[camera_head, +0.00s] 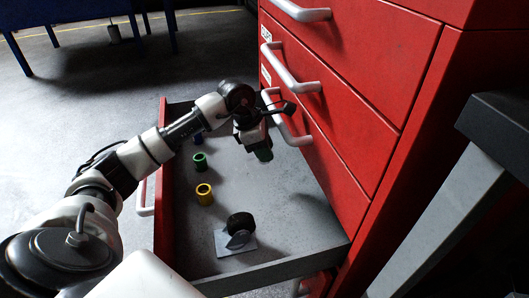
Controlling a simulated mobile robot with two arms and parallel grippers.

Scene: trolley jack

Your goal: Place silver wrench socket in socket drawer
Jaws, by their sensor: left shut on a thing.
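My left gripper (255,138) reaches over the open socket drawer (282,262) from the left. It is shut on a small dark green piece (264,153), which shows just below the fingers. The fingers hide most of that piece, and I cannot tell whether it touches the drawer floor. In the drawer stand a green socket (200,163), a yellow socket (204,194) and a blue socket (197,139), partly hidden by my arm. I cannot make out a silver socket. My right gripper is not in view.
A caster wheel (240,226) on a plate lies in the drawer's near part. The red cabinet (345,90), with silver handles (290,72), rises right behind the gripper. A grey-legged table (450,215) stands at right. Free drawer floor lies right of the yellow socket.

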